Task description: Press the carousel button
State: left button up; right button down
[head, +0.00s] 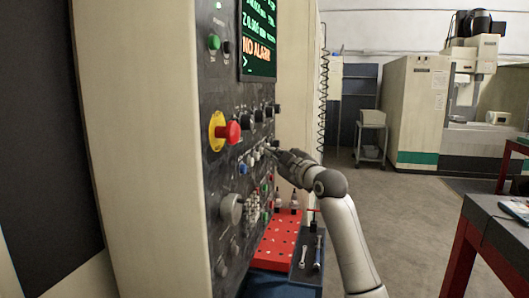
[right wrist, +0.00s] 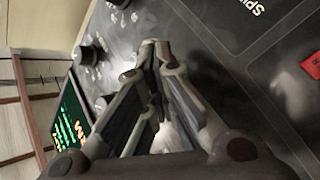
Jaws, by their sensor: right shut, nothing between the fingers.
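A dark control panel (head: 205,85) on a machine's cream housing carries several knobs, switches and small buttons. I cannot tell which one is the carousel button, as the labels are too small to read. My right gripper (head: 270,151) is shut and empty, with its tips close to the panel among the small buttons right of the red emergency stop. In the right wrist view its closed fingertips (right wrist: 152,48) point at the dark panel face (right wrist: 200,45). I cannot tell whether they touch it, and they hide what lies behind them. My left gripper is not in view.
The red emergency stop (head: 233,132) sticks out left of my gripper. A grey knob (head: 231,209) is lower down. A screen (head: 258,38) reads "NO ALARM". A red pegboard tray (head: 275,243) with tools lies below. Open floor (head: 405,215) extends to the right.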

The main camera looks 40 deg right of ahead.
jog(key=shift+s+d, duration=0.45)
jog(key=shift+s, duration=0.15)
jog(key=shift+s+d+b, duration=0.7)
jog(key=shift+s+d, duration=0.1)
jog(key=shift+s, duration=0.2)
jog(key=shift+s+d+b, duration=0.65)
jog(key=shift+s+d, duration=0.1)
jog(key=shift+s, duration=0.2)
jog(key=shift+f, duration=0.1)
dwell(1.3)
